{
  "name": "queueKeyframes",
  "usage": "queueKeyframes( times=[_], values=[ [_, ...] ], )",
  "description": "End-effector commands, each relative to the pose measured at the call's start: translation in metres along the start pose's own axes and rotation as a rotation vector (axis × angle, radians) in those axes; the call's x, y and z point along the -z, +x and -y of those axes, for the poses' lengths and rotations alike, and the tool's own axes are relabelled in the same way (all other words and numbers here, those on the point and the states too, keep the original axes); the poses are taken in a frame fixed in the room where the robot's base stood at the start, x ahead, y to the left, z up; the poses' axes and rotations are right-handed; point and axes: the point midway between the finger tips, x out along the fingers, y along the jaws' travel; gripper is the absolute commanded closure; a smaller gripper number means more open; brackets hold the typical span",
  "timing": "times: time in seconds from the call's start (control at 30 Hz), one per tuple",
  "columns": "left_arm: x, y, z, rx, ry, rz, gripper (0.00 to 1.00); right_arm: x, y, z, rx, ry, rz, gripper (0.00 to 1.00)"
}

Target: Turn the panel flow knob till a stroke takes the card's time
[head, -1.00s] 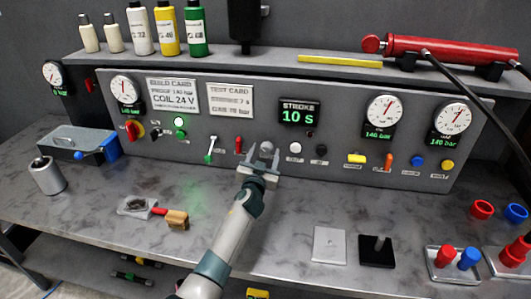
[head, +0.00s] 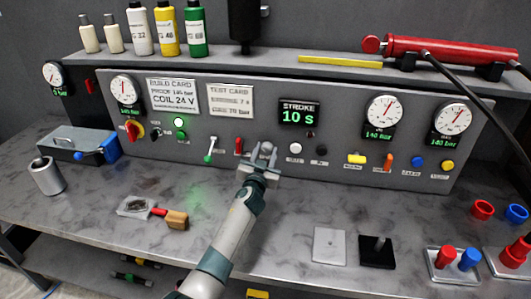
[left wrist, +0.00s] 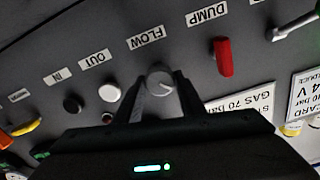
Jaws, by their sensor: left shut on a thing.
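The flow knob (left wrist: 160,82) is a round grey knob under the FLOW label (left wrist: 146,38) in the left wrist view, where the picture is upside down. My left gripper (left wrist: 158,92) is shut on it, one finger on each side. In the head view my left gripper (head: 262,160) reaches the panel (head: 340,165) and mostly covers the knob. The stroke display (head: 298,114) reads 10 s. The test card (head: 230,99) has a stroke line that looks like 7 s. My right gripper is not in view.
A red dump lever (head: 239,146) is close left of my gripper, and a white button (head: 295,148) and black button (head: 321,150) are close right. Gauges (head: 383,114) read 140 bar. A brush (head: 174,218) lies on the bench.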

Motion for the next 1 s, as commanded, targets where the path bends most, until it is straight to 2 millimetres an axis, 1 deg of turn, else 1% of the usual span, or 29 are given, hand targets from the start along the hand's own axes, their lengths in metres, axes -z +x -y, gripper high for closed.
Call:
queueKeyframes(
  times=[0.17, 0.37, 0.57, 1.0],
  values=[
    [-0.001, 0.0, -0.001, -0.001, 0.051, -0.001, 0.86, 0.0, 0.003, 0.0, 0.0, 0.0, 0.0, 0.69],
    [-0.001, 0.0, -0.001, -0.001, 0.165, -0.001, 0.86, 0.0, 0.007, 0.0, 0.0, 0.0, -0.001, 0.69],
    [-0.002, 0.0, -0.001, 0.0, 0.331, 0.0, 0.86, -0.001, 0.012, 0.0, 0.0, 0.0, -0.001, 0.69],
    [-0.002, 0.0, -0.002, -0.001, 0.749, 0.0, 0.86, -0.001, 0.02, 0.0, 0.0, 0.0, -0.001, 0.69]
  ],
)
